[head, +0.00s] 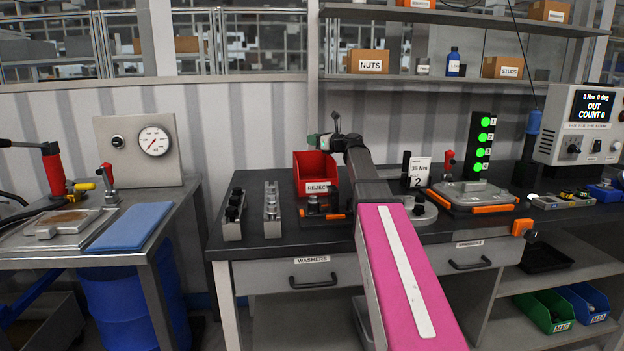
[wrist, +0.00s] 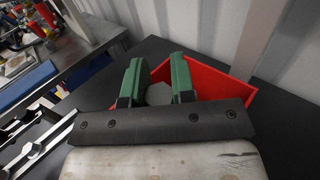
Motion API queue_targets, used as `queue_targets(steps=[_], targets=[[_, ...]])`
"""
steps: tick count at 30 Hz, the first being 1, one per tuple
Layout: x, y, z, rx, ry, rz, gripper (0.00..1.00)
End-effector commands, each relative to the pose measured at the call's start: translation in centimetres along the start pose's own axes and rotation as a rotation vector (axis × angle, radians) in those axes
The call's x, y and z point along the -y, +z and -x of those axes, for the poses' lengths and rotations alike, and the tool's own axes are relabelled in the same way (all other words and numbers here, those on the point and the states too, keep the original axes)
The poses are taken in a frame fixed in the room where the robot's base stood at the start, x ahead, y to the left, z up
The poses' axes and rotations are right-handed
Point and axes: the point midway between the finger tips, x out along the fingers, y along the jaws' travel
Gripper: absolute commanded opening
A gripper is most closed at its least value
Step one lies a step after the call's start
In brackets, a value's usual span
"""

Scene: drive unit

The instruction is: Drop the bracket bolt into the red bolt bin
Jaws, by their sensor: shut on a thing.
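The red bin (head: 309,171), labelled REJECT, stands on the dark workbench near the back wall. It also shows in the wrist view (wrist: 215,80), behind and around my fingers. My gripper (head: 322,139) is over the top of this bin in the head view. In the wrist view my gripper (wrist: 158,72) has its two green fingers on either side of a grey hexagonal piece, the bracket bolt's head (wrist: 159,94). The bolt's shank is hidden. The bin's inside is mostly hidden.
Metal racks (head: 271,208) stand left of the bin, and a dark fixture with orange clamps (head: 314,208) in front of it. My arm crosses the bench. To the right are a gauge stand (head: 419,172), a clamp fixture (head: 472,192) and a light tower (head: 482,140).

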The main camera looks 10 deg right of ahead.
Motion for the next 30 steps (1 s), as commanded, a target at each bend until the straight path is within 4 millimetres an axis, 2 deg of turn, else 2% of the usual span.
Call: queue_targets(steps=[4, 5, 7, 8, 16, 20, 30], targets=[[0.0, 0.0, 0.0, 0.000, 0.000, 0.000, 0.00], [0.0, 0.0, 0.0, 0.000, 0.000, 0.000, 0.27], [0.0, 0.0, 0.0, 0.000, 0.000, 0.000, 0.50], [0.0, 0.0, 0.0, 0.000, 0.000, 0.000, 0.54], [0.0, 0.0, 0.1, 0.000, 0.000, 0.000, 0.54], [-0.1, 0.0, 0.9, 0.000, 0.000, 0.000, 0.54], [-0.1, -0.1, 7.0, 0.000, -0.002, 0.001, 0.54]])
